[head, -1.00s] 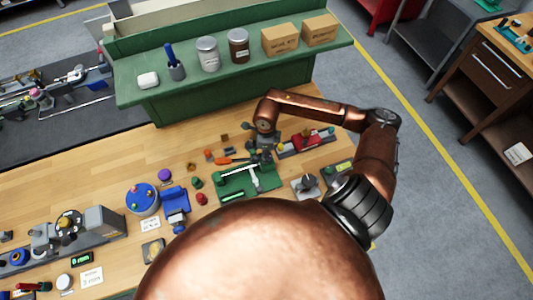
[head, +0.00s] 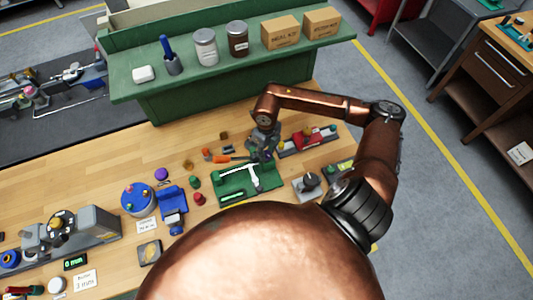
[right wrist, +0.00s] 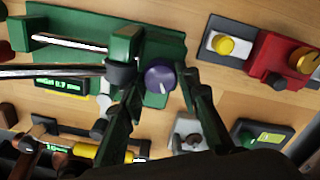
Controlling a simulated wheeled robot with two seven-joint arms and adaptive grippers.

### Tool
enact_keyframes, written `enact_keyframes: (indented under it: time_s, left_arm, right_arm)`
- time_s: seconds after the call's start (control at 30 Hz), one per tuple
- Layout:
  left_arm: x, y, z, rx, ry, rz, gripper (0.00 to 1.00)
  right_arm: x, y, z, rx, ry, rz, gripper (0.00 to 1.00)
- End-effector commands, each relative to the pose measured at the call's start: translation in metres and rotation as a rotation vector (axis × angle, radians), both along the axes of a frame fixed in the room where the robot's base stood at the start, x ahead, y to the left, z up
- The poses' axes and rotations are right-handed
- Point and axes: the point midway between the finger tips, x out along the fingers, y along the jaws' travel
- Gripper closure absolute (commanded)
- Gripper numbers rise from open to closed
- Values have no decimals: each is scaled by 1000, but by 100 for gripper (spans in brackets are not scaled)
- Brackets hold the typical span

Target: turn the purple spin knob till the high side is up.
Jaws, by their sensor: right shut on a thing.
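The purple spin knob (right wrist: 160,76) shows in the right wrist view at one end of a green fixture (right wrist: 70,22), beside a metal rod. My right gripper (right wrist: 161,82) has a finger on each side of the knob and is shut on it. Which side of the knob is high cannot be told. In the head view my right gripper (head: 264,150) reaches down to the right end of the green fixture (head: 232,196), and the arm largely hides the knob there. My left gripper is not in view.
A red device (head: 310,140) stands right of the gripper. A grey fixture (head: 308,184) stands nearer. Small coloured parts, a blue vise (head: 172,204) and a round blue stand (head: 137,200) lie to the left. A green shelf (head: 230,75) rises behind. Bare wood lies at back left.

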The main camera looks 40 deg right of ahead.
Motion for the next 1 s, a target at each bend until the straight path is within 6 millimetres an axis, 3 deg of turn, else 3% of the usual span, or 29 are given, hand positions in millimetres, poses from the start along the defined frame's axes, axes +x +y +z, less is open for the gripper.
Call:
enact_keyframes:
  time_s: [0.5,1.0]
  left_arm:
    - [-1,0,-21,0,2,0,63]
    - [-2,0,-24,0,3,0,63]
  right_arm:
    - [1,-1,0,-2,-3,-386,95]
    - [1,-1,1,-1,-3,-490,95]
